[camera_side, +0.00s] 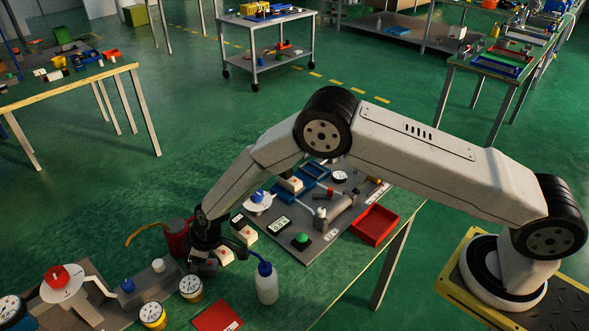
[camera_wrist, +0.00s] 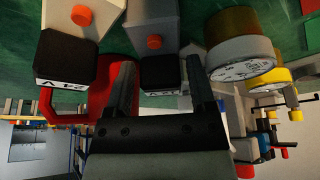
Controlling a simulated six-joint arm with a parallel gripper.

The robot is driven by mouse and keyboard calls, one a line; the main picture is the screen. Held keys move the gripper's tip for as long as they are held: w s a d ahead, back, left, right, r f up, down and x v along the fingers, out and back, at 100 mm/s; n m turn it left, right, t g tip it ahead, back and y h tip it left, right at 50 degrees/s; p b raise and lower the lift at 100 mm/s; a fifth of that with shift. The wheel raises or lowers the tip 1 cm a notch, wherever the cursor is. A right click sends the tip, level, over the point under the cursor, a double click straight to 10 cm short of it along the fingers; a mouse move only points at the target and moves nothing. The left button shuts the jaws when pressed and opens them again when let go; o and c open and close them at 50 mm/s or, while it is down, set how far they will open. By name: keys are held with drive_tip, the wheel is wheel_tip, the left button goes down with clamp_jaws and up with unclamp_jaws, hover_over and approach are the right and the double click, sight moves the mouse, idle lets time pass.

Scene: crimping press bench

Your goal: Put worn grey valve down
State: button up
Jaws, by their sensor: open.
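A grey valve (camera_wrist: 160,30) with an orange button and a dark, worn-looking coil block (camera_wrist: 160,72) lies between the two fingers in the wrist view. My gripper (camera_wrist: 161,62) is open, with one finger on each side of the block. I cannot tell whether a finger touches it. In the side view my gripper (camera_side: 207,262) is low over the bench at the end of my arm, and it mostly hides the grey valve. A cleaner white valve (camera_wrist: 85,18) with a black 24V block stands just left of the left finger.
Round gauges (camera_wrist: 243,60) are close to the right finger. In the side view a red oil can (camera_side: 176,238), a blue-capped bottle (camera_side: 267,287), a gauge (camera_side: 190,287) and a white valve (camera_side: 244,235) crowd my gripper. A red tray (camera_side: 375,226) lies farther right.

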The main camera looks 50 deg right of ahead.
drive_tip(key=shift+w+a+f, duration=0.15)
drive_tip(key=shift+a+f, duration=0.05)
drive_tip(key=shift+f, duration=0.4)
clamp_jaws()
